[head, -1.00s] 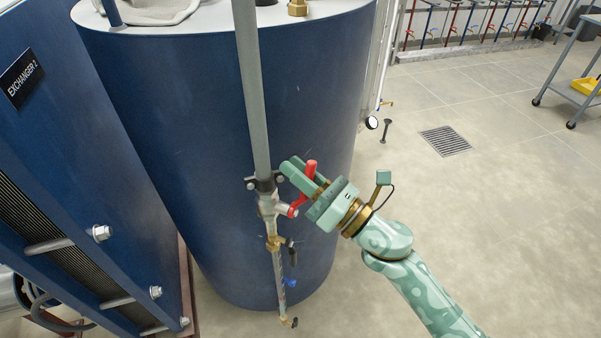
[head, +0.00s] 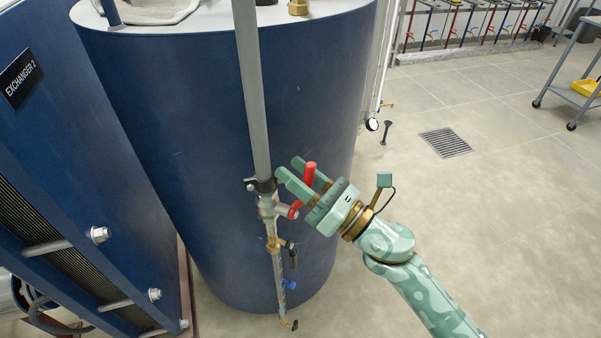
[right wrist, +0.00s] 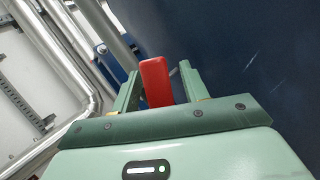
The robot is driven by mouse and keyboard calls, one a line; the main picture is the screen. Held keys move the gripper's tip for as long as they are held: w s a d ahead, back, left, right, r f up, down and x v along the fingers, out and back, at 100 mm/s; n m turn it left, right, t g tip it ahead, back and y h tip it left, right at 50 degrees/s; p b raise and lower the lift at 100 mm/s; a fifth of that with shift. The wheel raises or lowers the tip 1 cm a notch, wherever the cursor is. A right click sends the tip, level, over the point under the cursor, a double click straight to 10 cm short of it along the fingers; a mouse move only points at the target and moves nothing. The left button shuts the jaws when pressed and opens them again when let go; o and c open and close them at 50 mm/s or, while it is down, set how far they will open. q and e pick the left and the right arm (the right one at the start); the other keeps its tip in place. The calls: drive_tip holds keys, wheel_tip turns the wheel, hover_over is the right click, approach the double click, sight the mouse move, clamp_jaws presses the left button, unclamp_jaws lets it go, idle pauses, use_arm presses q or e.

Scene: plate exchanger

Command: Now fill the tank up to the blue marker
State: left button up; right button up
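The large dark blue tank (head: 190,130) fills the middle of the head view. A grey vertical pipe (head: 251,90) runs down its front to a metal valve (head: 268,207) with a red lever handle (head: 309,176). Below it hangs a thin clear gauge tube (head: 279,268) with a small blue piece (head: 289,284), possibly the blue marker; the liquid level is too small to tell. My right gripper (head: 288,167) is at the red handle. In the right wrist view the handle (right wrist: 156,82) stands between the two open fingers, with a gap on the right side. My left gripper is not in view.
The blue Exchanger 2 frame (head: 55,130) with protruding bolts stands close on the left. A floor drain (head: 445,142) and a grey cart (head: 575,90) are to the right. Pipes with red and blue valves line the back.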

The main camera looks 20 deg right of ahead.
drive_tip(key=b+v, duration=0.1)
drive_tip(key=v, duration=1.5)
drive_tip(key=shift+b, duration=0.35)
drive_tip(key=shift+s+d+f, duration=0.1)
idle(5.9)
